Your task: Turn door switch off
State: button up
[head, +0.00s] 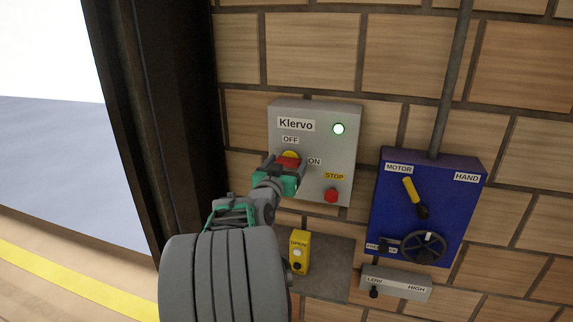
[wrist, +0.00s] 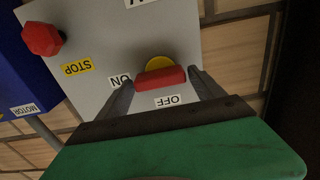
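The door switch is a red bar handle (head: 288,161) on a yellow disc, on the grey "Klervo" box (head: 346,160). OFF is printed above it and ON to its right in the head view. The bar lies roughly level, with one end toward ON. In the wrist view, turned nearly upside down, the red handle (wrist: 161,78) shows in front of the yellow disc (wrist: 159,62). My gripper (wrist: 160,81) has its fingers apart, one beside each end of the bar; whether they touch it I cannot tell. In the head view my gripper (head: 283,170) partly covers the switch.
A yellow button box (head: 299,252) is underneath. A dark door frame (head: 165,110) stands left.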

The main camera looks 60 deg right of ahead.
jog(key=shift+a, duration=0.1)
jog(key=c, duration=1.1)
jog(key=shift+n+b, duration=0.35)
jog(key=shift+n, duration=0.05)
jog(key=n+b, duration=0.2)
jog(key=n, duration=0.1)
jog(key=n+b, duration=0.2)
jog(key=n, duration=0.3)
jog(key=shift+w, duration=0.15)
jog(key=n+b, duration=0.1)
jog(key=n, duration=0.3)
jog(key=shift+w+n, duration=0.1)
jog(key=shift+n, duration=2.4)
